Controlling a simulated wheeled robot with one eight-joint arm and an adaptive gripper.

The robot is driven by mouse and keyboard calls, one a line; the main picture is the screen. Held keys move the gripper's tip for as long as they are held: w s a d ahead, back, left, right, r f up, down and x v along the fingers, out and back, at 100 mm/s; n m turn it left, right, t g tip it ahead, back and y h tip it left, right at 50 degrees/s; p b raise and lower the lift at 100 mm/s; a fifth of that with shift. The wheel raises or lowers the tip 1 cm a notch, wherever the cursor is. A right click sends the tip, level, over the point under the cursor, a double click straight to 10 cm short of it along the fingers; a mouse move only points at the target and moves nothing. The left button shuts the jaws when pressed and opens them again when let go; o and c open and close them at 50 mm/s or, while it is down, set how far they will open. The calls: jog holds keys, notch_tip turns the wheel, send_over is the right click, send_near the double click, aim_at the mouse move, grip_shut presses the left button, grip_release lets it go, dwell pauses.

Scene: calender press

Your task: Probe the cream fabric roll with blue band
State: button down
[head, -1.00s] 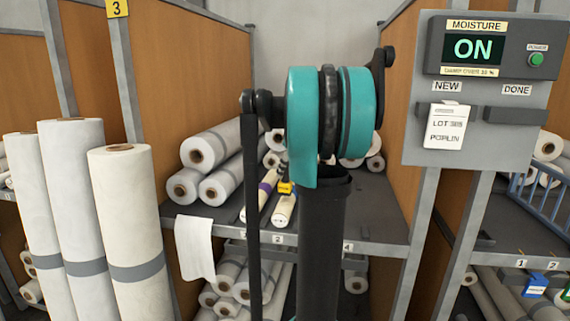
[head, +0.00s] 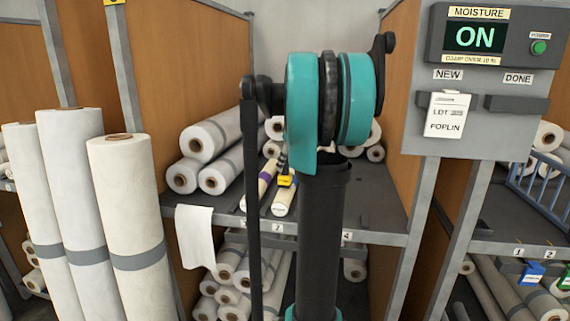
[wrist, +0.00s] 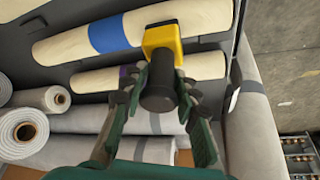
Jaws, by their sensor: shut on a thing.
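The cream fabric roll with the blue band (wrist: 107,32) lies across the top of the wrist view. Its pale near end (head: 282,209) shows on the shelf in the head view, where I cannot make out the blue band. My gripper (wrist: 160,88) is shut on a probe with a black handle and a yellow head (wrist: 162,38). The yellow head overlaps the cream roll, to the right of the blue band in the wrist view. I cannot tell whether it touches. In the head view the yellow head (head: 286,180) is over the roll, and my arm hides much around it.
A cream roll with a purple band (head: 262,187) lies alongside. Grey-banded white rolls (head: 207,140) are stacked at left on the shelf (head: 372,215). Tall rolls (head: 126,200) stand at front left. A panel (head: 483,115) reads MOISTURE ON and holds a LOT POPLIN card (head: 446,115).

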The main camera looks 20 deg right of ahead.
jog(key=shift+f, duration=0.6)
dwell(1.1)
jog(key=shift+r, duration=3.5)
jog(key=shift+d, duration=0.1)
